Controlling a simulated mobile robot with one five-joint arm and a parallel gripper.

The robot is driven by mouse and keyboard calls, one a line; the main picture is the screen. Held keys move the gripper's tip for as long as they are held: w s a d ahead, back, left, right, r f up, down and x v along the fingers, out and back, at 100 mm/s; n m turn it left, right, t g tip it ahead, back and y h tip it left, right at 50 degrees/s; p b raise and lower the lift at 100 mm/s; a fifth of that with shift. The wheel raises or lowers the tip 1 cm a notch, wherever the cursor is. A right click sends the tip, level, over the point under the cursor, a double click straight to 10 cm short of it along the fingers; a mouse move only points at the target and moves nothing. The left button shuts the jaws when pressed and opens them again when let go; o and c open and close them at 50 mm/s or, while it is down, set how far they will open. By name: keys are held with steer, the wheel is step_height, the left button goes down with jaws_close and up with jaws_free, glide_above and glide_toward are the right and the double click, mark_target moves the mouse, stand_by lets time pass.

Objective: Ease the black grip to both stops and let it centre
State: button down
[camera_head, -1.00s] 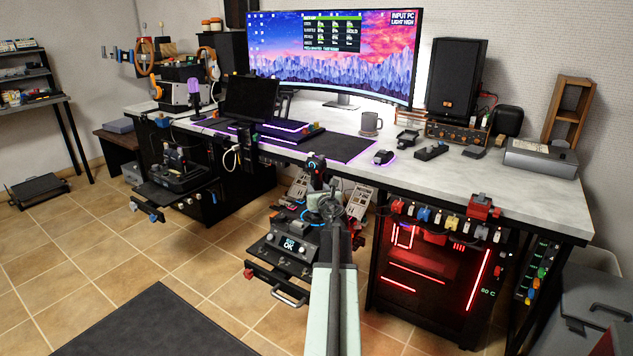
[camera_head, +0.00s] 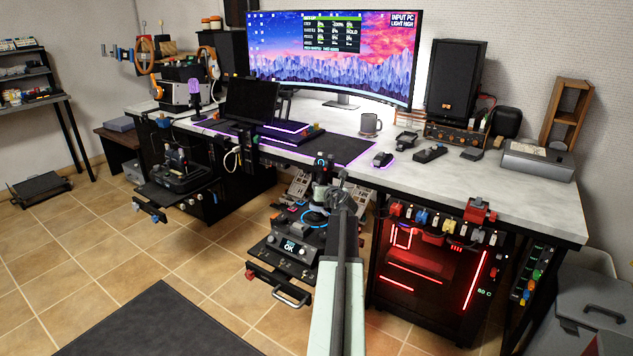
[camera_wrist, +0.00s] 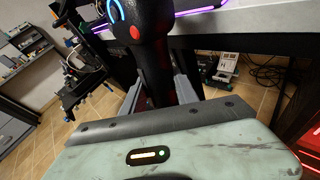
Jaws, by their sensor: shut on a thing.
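The black grip (camera_head: 322,168) stands on a control unit (camera_head: 290,250) in front of the desk. In the wrist view the grip (camera_wrist: 151,50) rises large at the top centre, with a red button and a glowing blue ring, leaning slightly. My gripper (camera_head: 325,197) is shut on the grip's stem, below its head. The small display (camera_head: 289,246) on the unit reads OK.
A white desk (camera_head: 440,185) with a wide monitor (camera_head: 335,55) stands behind the grip. A red-lit computer case (camera_head: 425,265) stands close to the right of my arm. Metal pedals (camera_head: 300,184) lie behind the grip.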

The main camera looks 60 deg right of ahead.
steer(key=shift+a+f+h+b, duration=0.15)
steer(key=shift+a+h+b, duration=0.15)
steer(key=shift+a+b, duration=0.55)
steer(key=shift+a+r+n+t+b, duration=0.3)
steer(key=shift+n+b, duration=0.1)
steer(key=shift+n, duration=0.1)
